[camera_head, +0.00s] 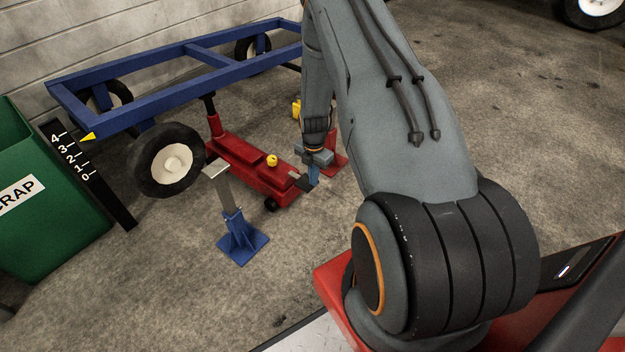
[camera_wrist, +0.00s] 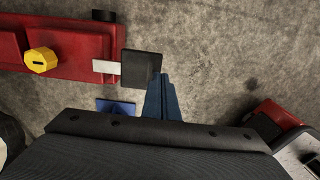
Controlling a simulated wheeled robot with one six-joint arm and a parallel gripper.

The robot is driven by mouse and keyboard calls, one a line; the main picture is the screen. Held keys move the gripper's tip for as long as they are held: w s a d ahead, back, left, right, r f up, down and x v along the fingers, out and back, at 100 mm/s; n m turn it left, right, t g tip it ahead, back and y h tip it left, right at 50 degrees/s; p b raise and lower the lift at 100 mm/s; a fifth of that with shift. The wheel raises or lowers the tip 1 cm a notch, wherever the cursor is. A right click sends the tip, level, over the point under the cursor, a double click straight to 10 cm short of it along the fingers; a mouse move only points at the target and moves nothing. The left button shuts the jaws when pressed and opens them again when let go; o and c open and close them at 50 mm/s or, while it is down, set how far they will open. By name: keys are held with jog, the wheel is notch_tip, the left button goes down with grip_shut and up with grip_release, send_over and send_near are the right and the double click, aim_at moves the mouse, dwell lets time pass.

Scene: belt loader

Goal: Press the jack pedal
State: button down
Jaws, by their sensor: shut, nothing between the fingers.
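The red floor jack (camera_head: 240,160) lies under the blue trailer frame (camera_head: 180,73), its post up near the frame. Its black pedal (camera_head: 302,183) sticks out at the near end. In the wrist view the pedal (camera_wrist: 141,69) is a dark square plate on a pale metal arm, beside the yellow knob (camera_wrist: 41,60). My gripper (camera_head: 314,179) is at the pedal. Its blue fingers (camera_wrist: 160,90) are shut and empty, with tips overlapping the pedal's right edge in the wrist view. I cannot tell whether they touch it.
A blue jack stand (camera_head: 238,238) stands left of the jack's near end; a red stand (camera_head: 336,162) is behind my gripper. A trailer wheel (camera_head: 168,160), a numbered gauge (camera_head: 95,185) with a yellow pointer and a green scrap bin (camera_head: 50,215) are at left.

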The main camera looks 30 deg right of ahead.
jog(key=s+d+r+p, duration=0.1)
jog(key=s+r+p, duration=0.1)
jog(key=r, duration=0.6)
jog(key=shift+s, duration=0.55)
jog(key=shift+d+r, duration=0.1)
dwell(0.9)
jog(key=s+a+r+m, duration=0.3)
jog(key=a+r+m, duration=0.4)
jog(key=a+r, duration=1.6)
jog(key=s+a+r+m, duration=0.3)
jog(key=s+a+r, duration=0.15)
jog(key=s, duration=0.35)
jog(key=s+a+r+m, duration=0.3)
jog(key=s+a, duration=0.3)
jog(key=s, duration=0.2)
jog(key=s+a+r+m, duration=0.3)
jog(key=s+a+r, duration=0.15)
jog(key=s, duration=0.35)
jog(key=d+r+m+p, duration=0.3)
jog(key=d+r+p, duration=0.5)
jog(key=r+p, duration=0.2)
jog(key=d+r+m+p, duration=0.3)
jog(key=d+r+p, duration=0.6)
jog(key=p, duration=0.6)
notch_tip(320, 180, up, 2)
jog(key=shift+s+r+p, duration=0.15)
jog(key=shift+s+p, duration=0.15)
jog(key=shift+s, duration=0.1)
